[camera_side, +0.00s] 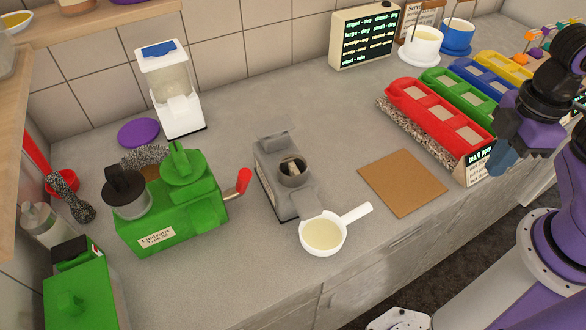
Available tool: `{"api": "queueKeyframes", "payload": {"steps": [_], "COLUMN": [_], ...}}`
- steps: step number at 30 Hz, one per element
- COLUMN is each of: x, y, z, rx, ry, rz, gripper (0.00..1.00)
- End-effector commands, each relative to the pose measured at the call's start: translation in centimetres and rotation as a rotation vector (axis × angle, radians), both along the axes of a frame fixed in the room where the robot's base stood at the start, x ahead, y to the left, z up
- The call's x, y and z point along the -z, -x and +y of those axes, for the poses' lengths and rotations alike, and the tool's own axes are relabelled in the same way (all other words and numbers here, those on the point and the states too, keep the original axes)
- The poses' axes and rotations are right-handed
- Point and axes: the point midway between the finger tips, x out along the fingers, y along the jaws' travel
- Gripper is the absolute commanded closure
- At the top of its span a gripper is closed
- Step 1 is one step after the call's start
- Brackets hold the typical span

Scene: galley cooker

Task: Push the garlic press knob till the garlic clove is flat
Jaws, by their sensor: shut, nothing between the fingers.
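A grey press-like device (269,185) stands in the middle of the counter; I take it for the garlic press. Its round dark cup (291,175) holds a small pale piece (293,167), probably the garlic clove. A raised grey block (277,133) stands at the back of the device; I cannot tell whether this is the knob. My gripper (502,160) is shut and empty at the right, above the counter near the red bin, well apart from the press.
A white pan (323,248) sits at the press's front. A green machine (165,230) with a red-handled crank stands left. A brown board (402,182) lies right of the press. Colored bins (425,100) and a sign (478,166) stand near my gripper. The counter behind the press is clear.

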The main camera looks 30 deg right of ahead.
Motion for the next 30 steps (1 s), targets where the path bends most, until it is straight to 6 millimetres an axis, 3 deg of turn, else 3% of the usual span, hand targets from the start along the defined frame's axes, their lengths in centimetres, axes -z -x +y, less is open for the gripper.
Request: {"api": "queueKeyframes", "payload": {"steps": [17,23,30], "x": [-0.1,-0.5,-1.3], "y": [-0.5,-2.9,-7.1], "z": [0.4,2.7,6.7], "rx": [0.016,0.101,0.254], "ry": [-0.009,-0.057,-0.147], "rz": [-0.004,-0.024,-0.058], "gripper": [1.0,1.0,1.0]}}
